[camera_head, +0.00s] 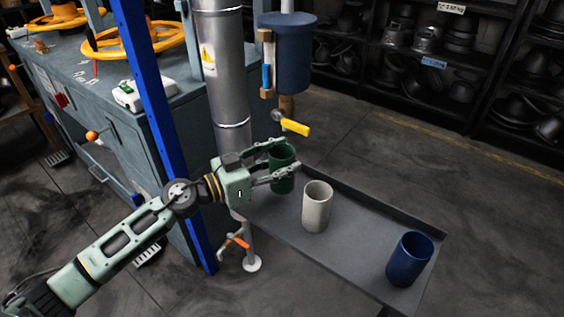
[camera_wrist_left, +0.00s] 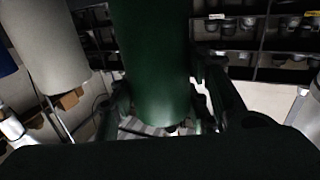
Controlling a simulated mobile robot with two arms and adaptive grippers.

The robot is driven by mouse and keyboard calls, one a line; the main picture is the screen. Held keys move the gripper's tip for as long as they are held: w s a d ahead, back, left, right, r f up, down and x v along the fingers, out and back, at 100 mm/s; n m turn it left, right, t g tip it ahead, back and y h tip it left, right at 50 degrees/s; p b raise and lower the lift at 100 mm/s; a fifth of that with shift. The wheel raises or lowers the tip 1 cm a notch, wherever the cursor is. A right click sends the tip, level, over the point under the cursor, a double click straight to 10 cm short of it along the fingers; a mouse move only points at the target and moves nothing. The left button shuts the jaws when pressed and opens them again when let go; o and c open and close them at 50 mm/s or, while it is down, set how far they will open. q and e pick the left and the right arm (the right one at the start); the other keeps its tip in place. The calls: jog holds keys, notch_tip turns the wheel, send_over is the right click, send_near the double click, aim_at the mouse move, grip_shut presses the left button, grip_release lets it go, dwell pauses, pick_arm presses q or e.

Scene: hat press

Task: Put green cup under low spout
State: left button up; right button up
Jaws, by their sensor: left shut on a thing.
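My left gripper (camera_head: 290,160) is shut on the green cup (camera_head: 281,181), with its fingers around the cup's sides. The cup is upright over the far left part of the grey tray (camera_head: 375,212); I cannot tell if its base touches the tray. The green cup (camera_wrist_left: 150,60) also fills the middle of the left wrist view. A spout with a yellow handle (camera_head: 295,126) hangs from the blue tank (camera_head: 284,55), above and close to the cup. A lower valve with an orange handle (camera_head: 240,242) is on a thin pipe near the floor. My right gripper is not in view.
A white cup (camera_head: 317,207) stands just right of the green cup, and a blue cup (camera_head: 409,259) stands near the tray's right end. A silver pipe (camera_head: 221,70) and a blue post (camera_head: 157,110) stand close to my left arm. Shelves (camera_head: 440,60) are behind.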

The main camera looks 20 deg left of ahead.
pick_arm(q)
jog(key=v, duration=1.7)
jog(key=shift+s+a, duration=0.2)
jog(key=shift+s, duration=0.15)
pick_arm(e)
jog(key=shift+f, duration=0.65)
